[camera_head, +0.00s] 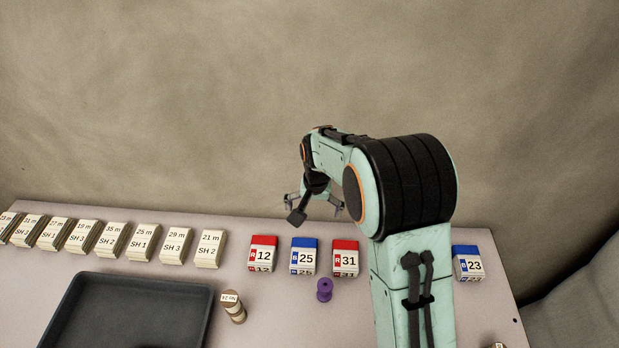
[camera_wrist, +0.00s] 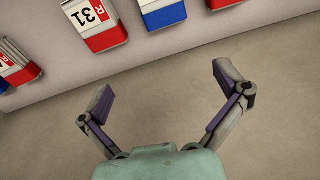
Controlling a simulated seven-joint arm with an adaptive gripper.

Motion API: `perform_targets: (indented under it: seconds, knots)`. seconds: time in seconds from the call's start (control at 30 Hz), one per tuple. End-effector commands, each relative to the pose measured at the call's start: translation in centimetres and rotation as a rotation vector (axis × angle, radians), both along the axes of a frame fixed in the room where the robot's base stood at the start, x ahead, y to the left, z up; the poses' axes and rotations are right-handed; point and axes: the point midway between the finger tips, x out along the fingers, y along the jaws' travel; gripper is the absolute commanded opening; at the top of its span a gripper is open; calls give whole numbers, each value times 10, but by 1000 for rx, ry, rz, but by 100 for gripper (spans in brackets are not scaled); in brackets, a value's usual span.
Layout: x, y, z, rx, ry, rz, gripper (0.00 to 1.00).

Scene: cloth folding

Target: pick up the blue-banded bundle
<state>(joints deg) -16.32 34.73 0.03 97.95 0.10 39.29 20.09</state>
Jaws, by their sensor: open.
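A blue-banded bundle marked 25 (camera_head: 304,256) stands in the row near the table's far edge, between two red-banded bundles. A blue-banded bundle also shows at the top of the wrist view (camera_wrist: 163,15), beside the red-banded 31. A second blue-banded bundle, marked 23 (camera_head: 467,264), stands farther right, past my arm. My gripper (camera_head: 315,205) is open and empty, raised above and behind the row. In the wrist view my gripper (camera_wrist: 163,82) has its fingers spread apart over bare background, clear of every bundle.
Red-banded bundles 12 (camera_head: 262,253) and 31 (camera_head: 345,258) flank the 25. Several plain labelled bundles (camera_head: 141,242) line the left. A dark tray (camera_head: 128,275), a purple spool (camera_head: 324,290) and a tan roll (camera_head: 233,306) are nearer. My arm hides part of the table.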

Motion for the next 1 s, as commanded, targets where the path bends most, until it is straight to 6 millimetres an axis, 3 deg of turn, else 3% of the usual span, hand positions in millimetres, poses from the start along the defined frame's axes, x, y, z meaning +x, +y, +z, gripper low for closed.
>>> perform_targets:
  seconds: [0.03, 0.13, 0.6, 1.0]
  knots:
    - [-6, 7, -22, -14, 44, 20, 98]
    - [-21, 14, -52, -34, 110, 47, 98]
    - [-29, 20, -118, -45, 136, 67, 98]
    - [-28, 20, -129, -43, 133, 67, 95]
